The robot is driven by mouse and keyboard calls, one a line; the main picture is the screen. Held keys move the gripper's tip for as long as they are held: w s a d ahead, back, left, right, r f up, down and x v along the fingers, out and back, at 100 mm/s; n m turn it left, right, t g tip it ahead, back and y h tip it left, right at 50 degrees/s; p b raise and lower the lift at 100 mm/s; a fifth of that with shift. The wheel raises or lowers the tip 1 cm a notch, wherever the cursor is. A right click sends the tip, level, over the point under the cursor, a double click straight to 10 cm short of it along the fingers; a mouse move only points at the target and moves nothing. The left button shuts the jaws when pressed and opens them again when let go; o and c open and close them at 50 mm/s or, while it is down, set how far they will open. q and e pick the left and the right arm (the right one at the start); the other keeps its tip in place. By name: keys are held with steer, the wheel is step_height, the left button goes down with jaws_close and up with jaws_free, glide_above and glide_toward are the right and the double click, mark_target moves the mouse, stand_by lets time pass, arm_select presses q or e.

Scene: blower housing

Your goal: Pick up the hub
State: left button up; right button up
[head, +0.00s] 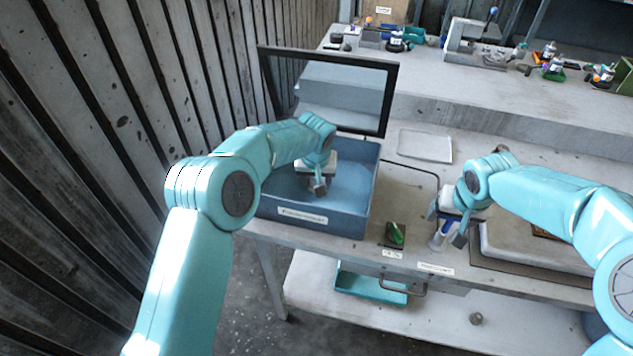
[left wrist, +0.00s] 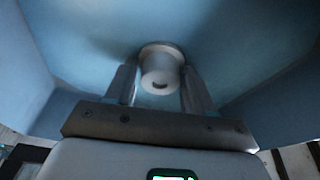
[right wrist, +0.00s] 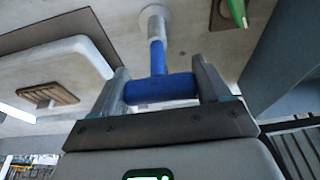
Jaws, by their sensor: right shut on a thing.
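A white stepped round piece, which looks like the hub (left wrist: 162,72), stands on the floor of the blue bin (head: 347,185). My left gripper (head: 318,190) is inside the bin, above this piece. In the left wrist view its open fingers (left wrist: 160,92) are on either side of the piece, with gaps showing. In the head view the gripper hides the piece. My right gripper (right wrist: 162,92) is shut on the blue crossbar of a T-shaped tool (right wrist: 158,60) with a white end. In the head view the tool (head: 440,234) is over the bench front.
A dark-framed panel (head: 390,100) stands upright behind the bin, whose walls surround my left gripper. A green item (head: 396,234) lies on a dark pad right of the bin. A pale thick slab (head: 520,248) is by my right arm. A shallow tray (head: 425,146) lies behind.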

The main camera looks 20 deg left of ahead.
arm_select(q)
step_height(320, 180, up, 14)
stand_by(0.6)
steer(key=shift+f, duration=0.1)
steer(key=s, duration=1.7)
steer(key=shift+s, duration=0.25)
